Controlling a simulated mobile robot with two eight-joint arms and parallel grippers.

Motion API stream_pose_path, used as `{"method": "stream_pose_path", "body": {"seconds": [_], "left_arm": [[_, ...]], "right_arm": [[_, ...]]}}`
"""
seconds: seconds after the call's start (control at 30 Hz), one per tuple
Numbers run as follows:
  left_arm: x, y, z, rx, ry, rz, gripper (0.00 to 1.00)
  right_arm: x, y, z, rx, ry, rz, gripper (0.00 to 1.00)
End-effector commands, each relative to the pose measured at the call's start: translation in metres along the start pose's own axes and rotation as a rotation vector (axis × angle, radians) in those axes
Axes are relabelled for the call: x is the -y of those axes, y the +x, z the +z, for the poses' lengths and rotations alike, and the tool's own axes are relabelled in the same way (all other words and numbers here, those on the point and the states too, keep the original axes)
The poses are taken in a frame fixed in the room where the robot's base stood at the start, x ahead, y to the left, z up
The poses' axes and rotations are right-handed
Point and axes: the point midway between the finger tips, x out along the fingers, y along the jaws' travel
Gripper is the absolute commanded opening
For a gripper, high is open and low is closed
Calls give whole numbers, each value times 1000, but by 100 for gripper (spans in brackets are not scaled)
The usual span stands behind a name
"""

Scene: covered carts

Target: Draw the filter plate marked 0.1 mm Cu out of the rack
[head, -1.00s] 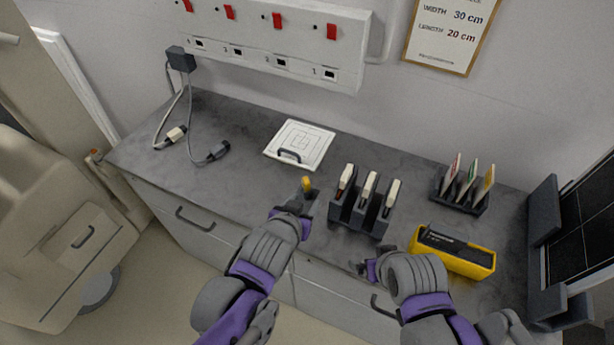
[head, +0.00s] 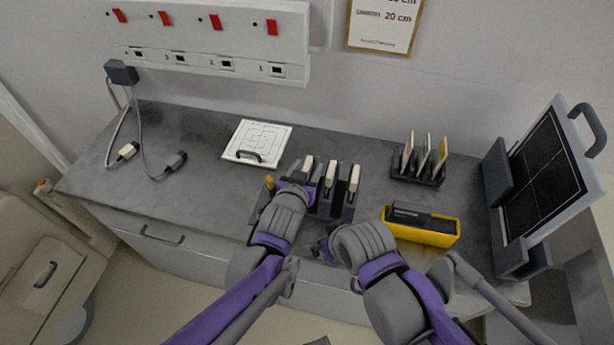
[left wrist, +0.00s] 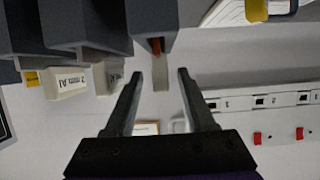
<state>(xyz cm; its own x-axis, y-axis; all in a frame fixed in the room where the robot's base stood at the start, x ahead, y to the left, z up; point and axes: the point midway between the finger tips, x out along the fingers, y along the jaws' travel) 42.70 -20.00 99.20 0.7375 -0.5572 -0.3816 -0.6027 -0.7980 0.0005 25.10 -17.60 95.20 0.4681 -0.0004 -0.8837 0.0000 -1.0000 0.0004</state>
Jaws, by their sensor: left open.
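The dark rack (head: 322,208) stands on the counter holding several filter plates with pale handles. My left gripper (head: 295,172) is at its left end, beside the leftmost plate (head: 307,165). In the left wrist view my left gripper (left wrist: 159,74) is open, with a pale handle (left wrist: 161,75) between its fingers and a gap to each side. A reddish-brown strip shows above that handle; its marking is not readable. A neighbouring plate (left wrist: 70,83) reads "2 mm Al". My right gripper (head: 316,248) is low, in front of the counter edge; its jaws are unclear.
A yellow box (head: 425,234) with a dark insert stands right of the rack. Behind it is a small rack (head: 418,178) of coloured cards. A white square plate (head: 257,140) lies behind left. A yellow-topped item (head: 269,182) stands left of my left gripper. A framed panel (head: 545,175) is far right.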

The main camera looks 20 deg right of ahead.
Motion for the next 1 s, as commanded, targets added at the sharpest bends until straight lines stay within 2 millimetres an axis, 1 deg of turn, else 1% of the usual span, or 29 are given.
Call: {"method": "stream_pose_path", "body": {"seconds": [0.1, 0.2, 0.3, 0.57, 0.6, 0.67, 0.8, 0.9, 1.0], "left_arm": [[2, 18, -4, -1, 1, -1, 55], [2, 30, -3, -1, 0, -1, 55], [2, 38, -3, 0, 0, -1, 55], [2, 40, -2, 0, 0, -1, 55], [2, 40, -2, 0, 0, -1, 51], [2, 40, -2, 0, 0, -1, 41], [1, 40, -2, 0, 0, -1, 15], [1, 40, -2, 0, 0, -1, 0], [1, 40, -2, 0, 0, -1, 0]], "right_arm": [[0, -4, -5, -4, 0, 0, 100], [0, -5, -6, -5, 0, 0, 100], [0, -6, -7, -6, 0, 0, 100], [0, -5, -6, -6, 0, 0, 100], [0, -5, -6, -6, 0, 0, 100], [0, -5, -6, -6, 0, 0, 100], [0, -5, -6, -6, 0, 0, 100], [0, -5, -6, -6, 0, 0, 100], [0, -5, -6, -6, 0, 0, 100]]}}
